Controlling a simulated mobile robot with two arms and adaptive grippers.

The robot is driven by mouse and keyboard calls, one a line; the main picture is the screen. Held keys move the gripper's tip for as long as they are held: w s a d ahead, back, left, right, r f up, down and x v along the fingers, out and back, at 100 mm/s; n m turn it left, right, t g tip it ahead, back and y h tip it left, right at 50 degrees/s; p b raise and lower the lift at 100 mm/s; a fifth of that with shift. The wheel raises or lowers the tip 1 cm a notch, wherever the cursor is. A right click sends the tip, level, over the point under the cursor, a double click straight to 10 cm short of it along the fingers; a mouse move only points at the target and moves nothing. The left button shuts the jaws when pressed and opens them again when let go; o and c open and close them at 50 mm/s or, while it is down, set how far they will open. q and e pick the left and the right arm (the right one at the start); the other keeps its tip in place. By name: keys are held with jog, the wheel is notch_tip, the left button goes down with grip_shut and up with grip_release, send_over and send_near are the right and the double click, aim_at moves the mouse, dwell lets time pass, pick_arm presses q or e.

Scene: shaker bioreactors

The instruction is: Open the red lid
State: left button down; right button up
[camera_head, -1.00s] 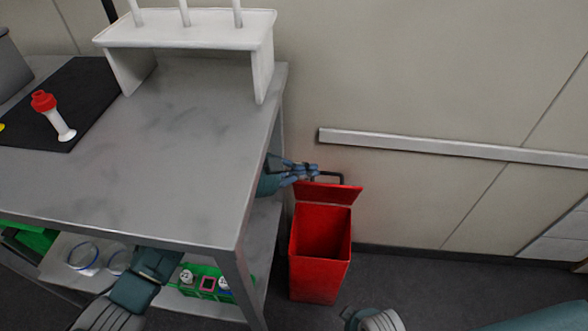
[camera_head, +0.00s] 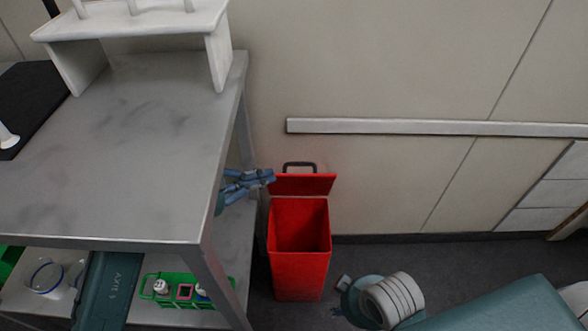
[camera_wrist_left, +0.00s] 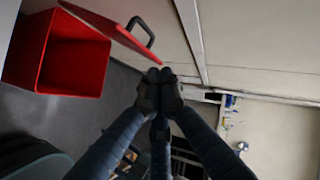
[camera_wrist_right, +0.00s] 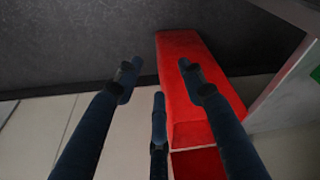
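The red lid (camera_head: 304,184) stands raised at the back of the red bin (camera_head: 299,276), whose mouth is open. The lid's dark handle (camera_head: 300,164) sticks up above it. My left gripper (camera_head: 270,177) is beside the lid's left edge in the head view. In the left wrist view its fingertips (camera_wrist_left: 160,75) are together and empty, apart from the handle (camera_wrist_left: 140,32) and lid (camera_wrist_left: 112,27). My right gripper (camera_wrist_right: 158,74) has its fingers spread and empty, with the red bin (camera_wrist_right: 185,95) beyond them. In the head view it is low, right of the bin.
A grey metal table (camera_head: 150,150) stands left of the bin, with a white rack (camera_head: 140,32) on top and a green rack (camera_head: 184,298) on its lower shelf. A wall rail (camera_head: 400,126) runs behind. Floor to the bin's right is partly taken by my right arm.

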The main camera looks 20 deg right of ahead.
aim_at(278, 174)
pick_arm(q)
jog(key=b+x, duration=0.1)
jog(key=x, duration=0.3)
jog(key=w+a+b+x, duration=0.1)
jog(key=b+x, duration=0.1)
jog(key=x, duration=0.2)
jog(key=w+f+b+x, duration=0.1)
jog(key=x, duration=0.3)
jog(key=shift+w+f, duration=0.1)
jog(key=shift+f, duration=0.05)
jog(key=shift+w, duration=0.1)
pick_arm(e)
jog(key=w+a+r+t+y, duration=0.1)
jog(key=w+r+t, duration=0.3)
jog(key=w, duration=0.4)
jog(key=shift+a+r, duration=0.3)
jog(key=shift+a, duration=0.4)
